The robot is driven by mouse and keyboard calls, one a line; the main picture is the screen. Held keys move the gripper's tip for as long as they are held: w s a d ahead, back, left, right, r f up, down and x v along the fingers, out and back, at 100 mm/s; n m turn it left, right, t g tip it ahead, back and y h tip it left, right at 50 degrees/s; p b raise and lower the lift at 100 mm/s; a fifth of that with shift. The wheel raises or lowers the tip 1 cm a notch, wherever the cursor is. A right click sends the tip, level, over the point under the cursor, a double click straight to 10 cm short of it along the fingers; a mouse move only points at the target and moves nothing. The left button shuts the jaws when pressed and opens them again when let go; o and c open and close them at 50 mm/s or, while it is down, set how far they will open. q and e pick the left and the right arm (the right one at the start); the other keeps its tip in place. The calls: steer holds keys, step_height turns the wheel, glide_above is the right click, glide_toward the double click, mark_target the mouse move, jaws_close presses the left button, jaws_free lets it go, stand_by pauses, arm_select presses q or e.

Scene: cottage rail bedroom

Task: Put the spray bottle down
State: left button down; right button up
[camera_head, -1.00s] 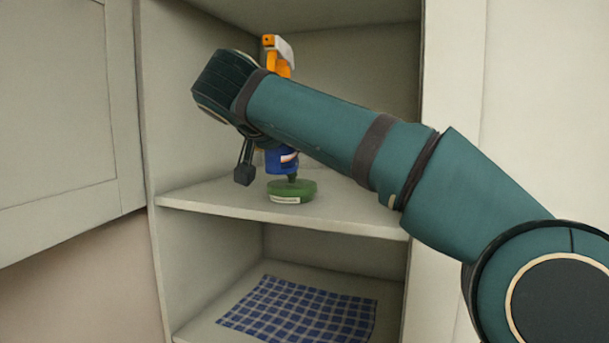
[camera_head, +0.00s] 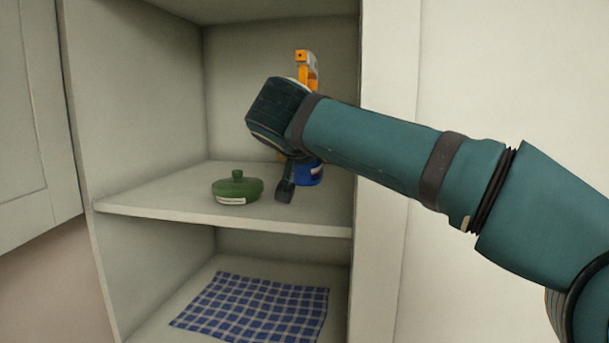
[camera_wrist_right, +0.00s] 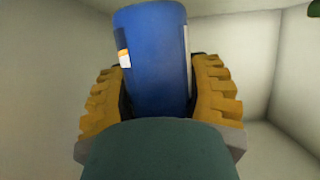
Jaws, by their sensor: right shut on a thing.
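The spray bottle has a blue body (camera_head: 309,174) and an orange and white trigger head (camera_head: 305,68). It is upright at the right side of the upper shelf (camera_head: 160,206), near the right wall. My right gripper (camera_head: 290,180) is shut on its body, and my wrist hides the middle of the bottle. In the right wrist view the blue body (camera_wrist_right: 152,60) sits between both yellow finger pads. The bottle's base is at or just above the shelf; I cannot tell if it touches. My left gripper is not in view.
A green lidded dish (camera_head: 237,190) with a knob and pale label stands on the same shelf, left of my gripper. A blue checked cloth (camera_head: 255,305) lies on the shelf below. The left part of the upper shelf is clear.

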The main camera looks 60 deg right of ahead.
mark_target(307, 172)
step_height(307, 172, down, 4)
steer(key=shift+r+b, duration=0.25)
steer(key=shift+b, duration=0.25)
steer(key=shift+f, duration=0.1)
steer(key=shift+f, duration=0.15)
steer(key=o, duration=1.3)
steer(key=shift+a, duration=0.1)
steer(key=v, duration=1.2)
steer(key=shift+p, duration=0.4)
